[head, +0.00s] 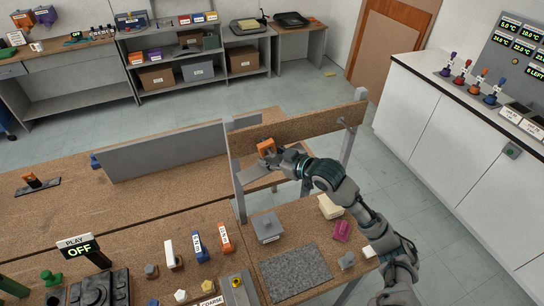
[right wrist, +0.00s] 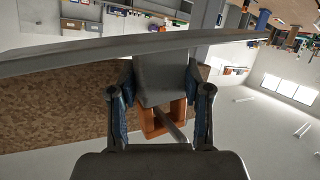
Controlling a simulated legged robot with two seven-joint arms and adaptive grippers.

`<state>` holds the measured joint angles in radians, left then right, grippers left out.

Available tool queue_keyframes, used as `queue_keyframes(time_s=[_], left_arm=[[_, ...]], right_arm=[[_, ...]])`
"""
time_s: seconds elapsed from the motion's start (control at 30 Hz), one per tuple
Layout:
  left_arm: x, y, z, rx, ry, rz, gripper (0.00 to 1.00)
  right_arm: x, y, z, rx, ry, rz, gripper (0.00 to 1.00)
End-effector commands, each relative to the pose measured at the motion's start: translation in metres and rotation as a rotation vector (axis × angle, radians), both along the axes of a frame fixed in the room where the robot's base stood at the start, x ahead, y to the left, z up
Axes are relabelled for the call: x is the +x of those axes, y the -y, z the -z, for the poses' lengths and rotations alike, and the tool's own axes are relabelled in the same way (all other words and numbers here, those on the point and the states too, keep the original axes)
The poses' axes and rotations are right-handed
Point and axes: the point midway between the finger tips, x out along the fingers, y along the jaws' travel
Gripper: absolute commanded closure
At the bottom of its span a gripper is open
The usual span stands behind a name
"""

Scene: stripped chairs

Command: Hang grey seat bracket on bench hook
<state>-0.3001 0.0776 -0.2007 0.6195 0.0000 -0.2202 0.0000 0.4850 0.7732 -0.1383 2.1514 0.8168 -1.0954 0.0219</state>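The grey seat bracket (head: 252,173) is a flat plate with a grey block; the plate crosses the top of the right wrist view (right wrist: 60,60). My right gripper (head: 272,158) is in front of the upright wooden board, with its fingers on both sides of the bracket's grey block (right wrist: 158,85), apparently closed on it. An orange square part (head: 266,146), seemingly the bench hook, is at the board right by the fingers. In the right wrist view the orange part (right wrist: 176,112) shows behind the block, with a grey bar across it. Whether bracket and hook touch is unclear. My left gripper is out of view.
The wooden board (head: 310,124) stands on grey posts above the bench. A grey panel (head: 165,153) stands behind to the left. Below are a grey block with a knob (head: 267,228), a dark mat (head: 295,272) and several small coloured parts.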

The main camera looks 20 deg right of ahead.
Motion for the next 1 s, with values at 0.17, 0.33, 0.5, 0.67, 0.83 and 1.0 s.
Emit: queue_keyframes(time_s=[0.17, 0.33, 0.5, 0.67, 0.83, 1.0], left_arm=[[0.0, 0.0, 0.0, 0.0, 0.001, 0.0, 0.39], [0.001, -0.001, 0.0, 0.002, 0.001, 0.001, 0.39], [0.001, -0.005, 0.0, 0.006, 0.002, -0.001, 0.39], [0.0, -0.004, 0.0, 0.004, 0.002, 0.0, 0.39], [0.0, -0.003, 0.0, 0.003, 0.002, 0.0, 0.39], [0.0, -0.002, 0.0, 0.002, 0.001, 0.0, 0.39]], right_arm=[[0.001, 0.002, 0.0, 0.0, -0.001, 0.002, 0.36], [0.001, 0.002, 0.001, 0.001, -0.002, 0.002, 0.36], [-0.003, 0.004, 0.001, -0.001, -0.006, 0.003, 0.36], [-0.026, 0.013, -0.007, -0.005, -0.005, 0.003, 0.36], [-0.061, 0.027, -0.02, -0.005, -0.004, 0.004, 0.36], [-0.088, 0.037, -0.031, -0.001, -0.005, 0.003, 0.36]])
